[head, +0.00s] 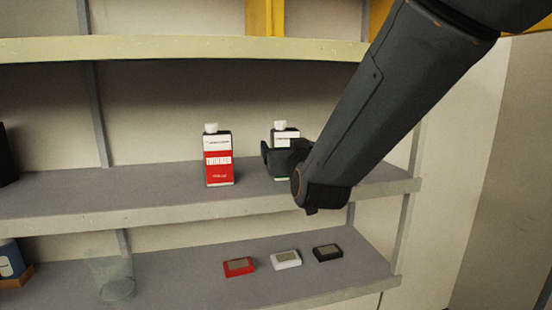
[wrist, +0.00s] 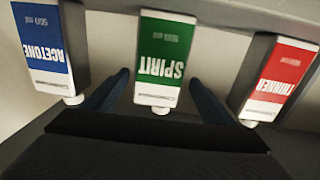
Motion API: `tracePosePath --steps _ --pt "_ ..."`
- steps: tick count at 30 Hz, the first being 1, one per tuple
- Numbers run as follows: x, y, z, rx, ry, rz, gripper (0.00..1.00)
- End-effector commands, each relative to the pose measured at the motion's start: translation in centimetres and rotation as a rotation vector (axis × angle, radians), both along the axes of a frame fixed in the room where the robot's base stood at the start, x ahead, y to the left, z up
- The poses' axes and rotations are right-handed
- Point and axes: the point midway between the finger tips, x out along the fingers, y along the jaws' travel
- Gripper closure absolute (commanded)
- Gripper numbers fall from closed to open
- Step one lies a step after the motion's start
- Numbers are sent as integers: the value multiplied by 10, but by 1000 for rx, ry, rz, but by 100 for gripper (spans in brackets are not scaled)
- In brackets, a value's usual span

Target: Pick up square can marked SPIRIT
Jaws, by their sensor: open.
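The square can marked SPIRIT (wrist: 164,62) is green and white with a white cap, in the middle of the wrist view, where the picture is upside down. In the head view its white top (head: 285,135) shows on the middle shelf, with most of its body hidden behind my gripper (head: 280,158). In the wrist view the open fingers of my gripper (wrist: 160,100) lie on either side of the can's cap end.
A red THINNER can (head: 218,160) stands left of SPIRIT on the middle shelf (head: 110,200); it also shows in the wrist view (wrist: 278,78). A blue ACETONE can (wrist: 45,50) stands on the other side. Small red, white and black devices lie on the lower shelf (head: 190,285), near a clear glass (head: 115,285).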

Motion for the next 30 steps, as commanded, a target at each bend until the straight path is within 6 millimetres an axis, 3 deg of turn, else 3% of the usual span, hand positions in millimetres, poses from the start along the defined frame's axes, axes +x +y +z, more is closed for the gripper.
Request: tracePosePath --steps 18,28,30 --pt "61 11 -1 -1 3 3 22" --pt "66 12 -2 0 2 4 22" --pt "66 12 -2 0 2 4 30"
